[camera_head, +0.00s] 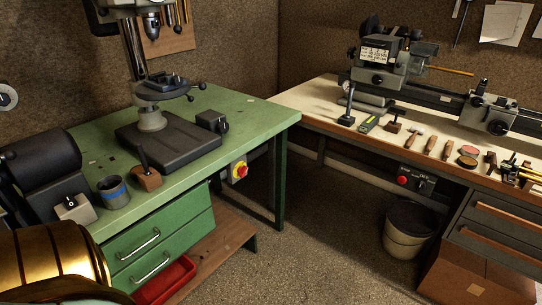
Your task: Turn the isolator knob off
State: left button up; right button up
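A red rotary knob (241,171) sits on a yellow-faced box (234,174) mounted at the right end of the green bench, just below its top. This looks like the isolator knob; its exact turn position is too small to read. Neither of my grippers is in view, and nothing touches the knob.
The green bench (240,108) carries a drill press (150,118), a blue-banded pot (113,192) and a small switch box (75,209). A red tray (166,281) sits low. Another panel (415,181) with a red button is under the lathe bench. Floor between benches is clear.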

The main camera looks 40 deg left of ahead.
aim_at(242, 171)
jog(key=i+l+u, duration=0.1)
jog(key=i+u, duration=0.35)
jog(key=i+l+u, duration=0.3)
jog(key=i+u, duration=0.15)
jog(key=i+l+u, duration=0.4)
jog(key=i+l, duration=0.05)
jog(key=i, duration=0.05)
